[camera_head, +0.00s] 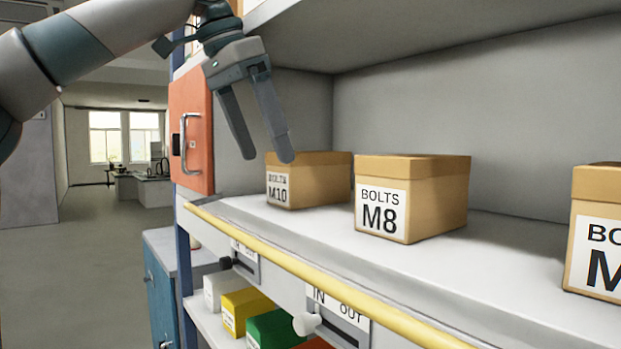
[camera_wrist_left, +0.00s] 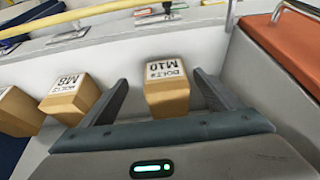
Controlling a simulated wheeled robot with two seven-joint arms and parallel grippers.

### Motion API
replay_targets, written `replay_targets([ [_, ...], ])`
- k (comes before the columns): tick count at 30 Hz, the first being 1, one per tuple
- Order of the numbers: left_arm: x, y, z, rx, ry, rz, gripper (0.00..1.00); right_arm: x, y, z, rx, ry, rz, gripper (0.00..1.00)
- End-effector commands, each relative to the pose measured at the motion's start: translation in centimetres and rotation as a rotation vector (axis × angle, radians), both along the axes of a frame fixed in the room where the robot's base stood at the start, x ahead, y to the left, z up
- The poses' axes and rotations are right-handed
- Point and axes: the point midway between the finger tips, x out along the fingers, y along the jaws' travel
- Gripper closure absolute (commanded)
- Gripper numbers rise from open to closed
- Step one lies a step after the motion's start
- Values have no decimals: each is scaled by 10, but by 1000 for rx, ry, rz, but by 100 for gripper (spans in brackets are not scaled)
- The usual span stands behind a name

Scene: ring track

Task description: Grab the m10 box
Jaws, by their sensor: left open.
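The M10 box (camera_head: 317,181) is a tan carton with a white "BOLTS M10" label, standing on the shelf left of the M8 box (camera_head: 430,197). My left gripper (camera_head: 267,145) is open and empty, pointing down above the shelf. In the head view one fingertip overlaps the top of the M10 box; contact cannot be told. In the left wrist view the M10 box (camera_wrist_left: 166,89) appears between the two open fingers (camera_wrist_left: 166,84), with room on both sides. My right gripper is out of view.
An orange door with a metal handle (camera_head: 191,130) stands left of the shelf. A yellow rail (camera_head: 330,275) runs along the shelf's front edge. Another labelled box (camera_head: 597,232) stands at the right. An upper shelf (camera_head: 400,30) hangs overhead. Coloured bins (camera_head: 240,308) sit below.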

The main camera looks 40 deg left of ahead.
Motion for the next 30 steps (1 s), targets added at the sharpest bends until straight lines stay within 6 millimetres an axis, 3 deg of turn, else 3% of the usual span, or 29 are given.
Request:
replay_targets([
  [30,12,1,-32,-1,2,-2,16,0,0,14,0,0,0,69],
])
